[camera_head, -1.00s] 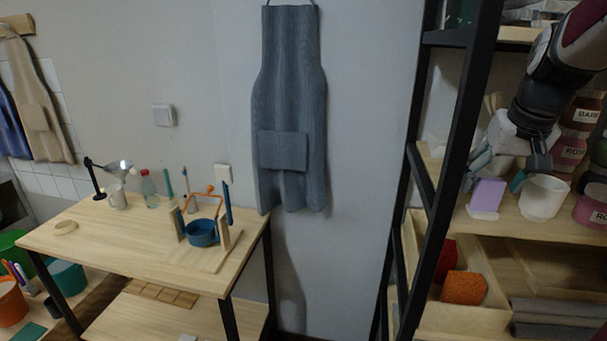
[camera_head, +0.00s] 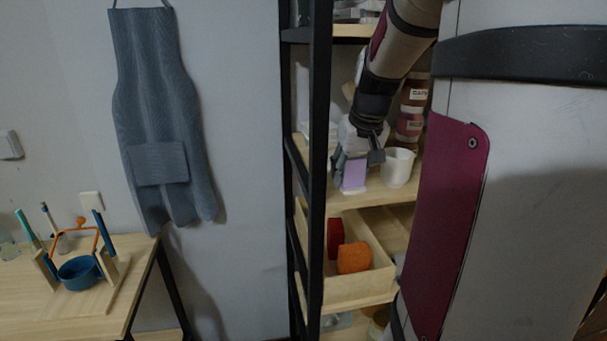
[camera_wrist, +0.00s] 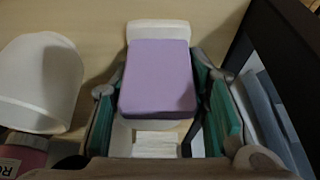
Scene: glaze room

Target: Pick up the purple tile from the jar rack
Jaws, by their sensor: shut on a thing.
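The purple tile (camera_head: 354,175) stands near the left end of the jar rack's shelf (camera_head: 402,191). It also shows in the wrist view (camera_wrist: 158,75), with its broad face towards the camera. My gripper (camera_head: 358,169) points down from above, with one finger on each side of the tile. In the wrist view my gripper (camera_wrist: 162,98) has its green pads along the tile's left and right edges, shut on it. A pale piece (camera_wrist: 158,30) lies behind and under the tile. I cannot tell whether the tile is clear of it.
A white cup (camera_head: 398,167) stands close right of the tile; it shows at the left in the wrist view (camera_wrist: 42,80). Labelled jars (camera_head: 412,110) are behind. A black rack post (camera_head: 318,170) is at the left.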

